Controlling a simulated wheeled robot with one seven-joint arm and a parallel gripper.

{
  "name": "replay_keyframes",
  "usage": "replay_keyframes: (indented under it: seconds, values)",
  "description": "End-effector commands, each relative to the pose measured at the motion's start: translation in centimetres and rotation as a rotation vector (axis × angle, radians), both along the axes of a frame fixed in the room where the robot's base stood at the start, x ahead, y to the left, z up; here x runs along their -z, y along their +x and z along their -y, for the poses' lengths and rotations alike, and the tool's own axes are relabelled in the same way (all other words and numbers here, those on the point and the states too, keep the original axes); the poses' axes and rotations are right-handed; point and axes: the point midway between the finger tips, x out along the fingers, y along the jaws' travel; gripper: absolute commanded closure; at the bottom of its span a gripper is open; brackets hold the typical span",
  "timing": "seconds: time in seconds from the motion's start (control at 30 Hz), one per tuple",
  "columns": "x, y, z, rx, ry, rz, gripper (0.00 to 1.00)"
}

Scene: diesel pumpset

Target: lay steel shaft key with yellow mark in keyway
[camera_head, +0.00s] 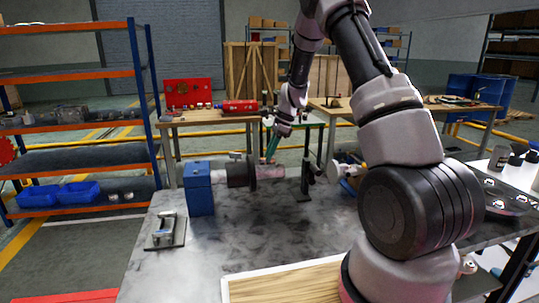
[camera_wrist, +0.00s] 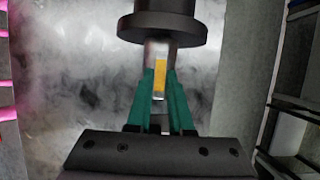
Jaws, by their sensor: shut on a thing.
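The shaft key (camera_wrist: 160,75) is a small steel piece with a yellow mark on its face. My gripper (camera_wrist: 161,83) has green fingers and is shut on the key, with the yellow face showing between them. The gripper also shows in the head view (camera_head: 270,150), pointing down at the shaft. The steel shaft (camera_head: 270,172) lies level across the workbench, held from the blue block (camera_head: 198,188). In the wrist view, the key lines up with the shaft, close to the dark round flange (camera_wrist: 163,25). The keyway is not clearly visible, and I cannot tell whether the key sits in it.
The grey workbench (camera_head: 180,260) is mostly bare in front of the shaft. A small metal fixture on a plate (camera_head: 165,232) lies at the left. A dark upright stand (camera_head: 305,180) is right of the shaft. A pale wooden board (camera_head: 285,285) lies near me.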

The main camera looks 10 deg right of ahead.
Motion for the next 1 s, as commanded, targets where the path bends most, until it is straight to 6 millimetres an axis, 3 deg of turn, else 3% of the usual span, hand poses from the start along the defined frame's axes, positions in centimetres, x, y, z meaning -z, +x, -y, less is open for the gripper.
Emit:
replay_keyframes:
  seconds: [0.93, 0.97, 1.0]
  values:
    - [1.7, 0.0, 0.0, 0.001, 0.0, 0.0, 1.0]
    - [1.7, 0.0, 0.0, 0.0, 0.0, 0.0, 0.77]
    - [1.7, 0.0, 0.0, 0.0, 0.0, 0.0, 0.62]
